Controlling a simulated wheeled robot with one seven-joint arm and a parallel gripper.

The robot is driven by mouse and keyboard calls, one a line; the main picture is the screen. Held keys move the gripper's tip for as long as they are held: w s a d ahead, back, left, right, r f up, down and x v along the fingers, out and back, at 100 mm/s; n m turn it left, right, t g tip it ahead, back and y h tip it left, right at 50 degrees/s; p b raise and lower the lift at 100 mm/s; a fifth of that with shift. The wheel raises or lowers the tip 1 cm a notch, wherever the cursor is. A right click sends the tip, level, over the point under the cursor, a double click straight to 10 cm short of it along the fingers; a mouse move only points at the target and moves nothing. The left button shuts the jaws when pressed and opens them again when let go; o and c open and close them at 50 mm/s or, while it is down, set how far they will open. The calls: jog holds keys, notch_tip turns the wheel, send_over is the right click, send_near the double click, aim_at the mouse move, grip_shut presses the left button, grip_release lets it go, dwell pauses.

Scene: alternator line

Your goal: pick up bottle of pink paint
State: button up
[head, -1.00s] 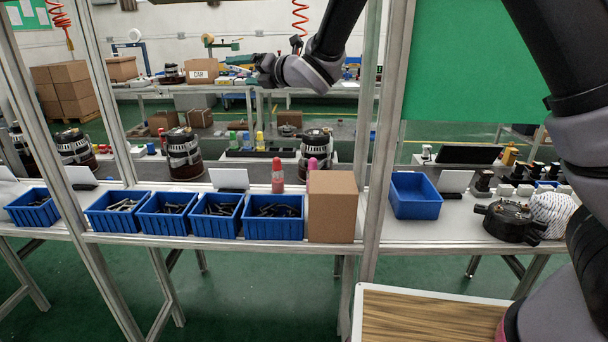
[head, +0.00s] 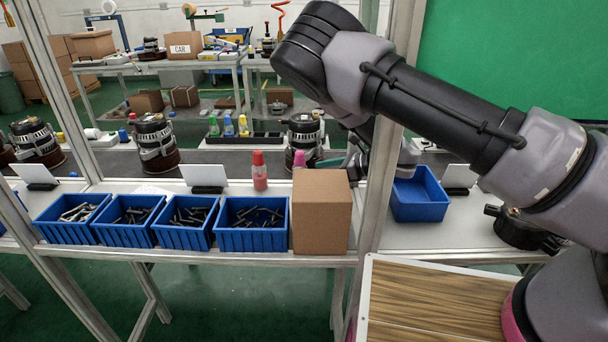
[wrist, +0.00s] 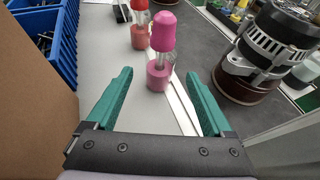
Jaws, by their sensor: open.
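The pink paint bottle (wrist: 161,48) has a bright pink cap and a clear body with pink contents. It stands upright on the light bench (wrist: 108,60), ahead of and between my open green fingers in the wrist view. My gripper (wrist: 160,95) is empty and apart from it. In the head view only the pink cap (head: 299,159) shows beside the cardboard box (head: 321,212), which hides the rest. My gripper's green fingers (head: 337,161) show partly behind the box. A red-capped bottle (head: 259,171) stands just left of the pink one, and also shows in the wrist view (wrist: 140,28).
Several blue bins (head: 253,240) of dark parts line the front edge left of the box. An alternator (wrist: 272,52) stands close at the right in the wrist view. An empty blue bin (head: 417,203) lies beyond the frame post (head: 377,190).

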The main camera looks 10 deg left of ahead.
jog(key=x, duration=0.6)
jog(key=shift+w+a, duration=0.1)
jog(key=shift+a, duration=0.2)
grip_shut()
